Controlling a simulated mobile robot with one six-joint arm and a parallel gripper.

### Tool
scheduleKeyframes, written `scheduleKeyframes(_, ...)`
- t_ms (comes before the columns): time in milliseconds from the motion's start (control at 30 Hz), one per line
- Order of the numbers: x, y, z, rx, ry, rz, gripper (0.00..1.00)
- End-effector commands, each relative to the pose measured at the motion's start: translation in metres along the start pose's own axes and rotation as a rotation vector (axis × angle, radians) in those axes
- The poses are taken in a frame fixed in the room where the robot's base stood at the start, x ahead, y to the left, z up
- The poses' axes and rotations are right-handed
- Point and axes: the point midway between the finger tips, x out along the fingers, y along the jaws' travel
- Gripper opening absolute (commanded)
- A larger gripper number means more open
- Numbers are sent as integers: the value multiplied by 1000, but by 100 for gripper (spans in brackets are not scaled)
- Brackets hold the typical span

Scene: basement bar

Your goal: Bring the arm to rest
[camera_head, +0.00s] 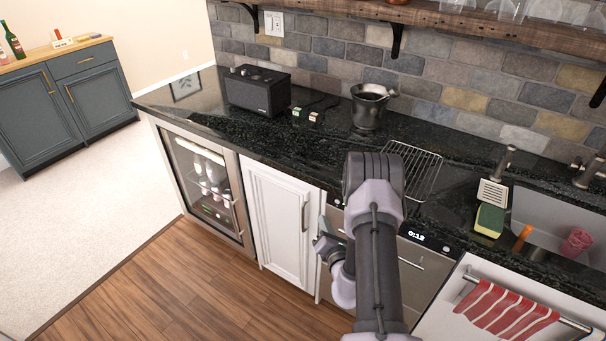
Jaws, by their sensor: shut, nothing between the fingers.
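My arm rises from the bottom of the view, bends at a dark elbow in front of the counter's front edge, and folds back down. My gripper (322,244) shows partly at the left of the arm, in front of the white cabinet door (276,220) and the drawers. It is small in the picture and partly hidden by my own arm links. It is shut and holds nothing. It is apart from the things on the counter.
The black counter (225,125) carries a black speaker (257,90), a dark pitcher (368,106), a wire rack (412,170) and a sponge (489,220). A sink (560,212) and striped towel (505,310) are at the right. The wooden floor (170,285) at left is clear.

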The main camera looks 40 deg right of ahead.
Motion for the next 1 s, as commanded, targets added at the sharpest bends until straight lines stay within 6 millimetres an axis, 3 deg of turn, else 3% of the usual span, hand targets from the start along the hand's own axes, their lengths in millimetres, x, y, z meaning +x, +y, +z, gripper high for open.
scheduleKeyframes(67,0,2,0,-1,1,4,0)
scheduleKeyframes(167,7,35,6,-25,28,88,0)
scheduleKeyframes(267,10,123,15,-103,107,310,0)
scheduleKeyframes(300,3,166,18,-153,149,424,0)
scheduleKeyframes(333,-4,198,19,-195,181,511,0)
scheduleKeyframes(400,-34,269,18,-310,254,715,0)
scheduleKeyframes(467,-70,322,14,-433,313,893,0)
scheduleKeyframes(500,-100,354,11,-530,351,1016,0)
scheduleKeyframes(567,-153,391,5,-704,403,1205,0)
scheduleKeyframes(600,-193,408,1,-846,432,1334,0)
scheduleKeyframes(667,-256,419,-5,-1113,461,1534,0)
scheduleKeyframes(700,-296,415,-7,-1323,466,1657,0)
scheduleKeyframes(733,-320,407,-7,-1489,460,1735,0)
scheduleKeyframes(800,-358,379,1,-1887,414,1858,0)
scheduleKeyframes(900,-376,344,25,-2412,288,1894,0)
scheduleKeyframes(933,-376,337,33,2496,-242,-1843,0)
scheduleKeyframes(1000,-375,327,51,2464,-143,-1616,0)
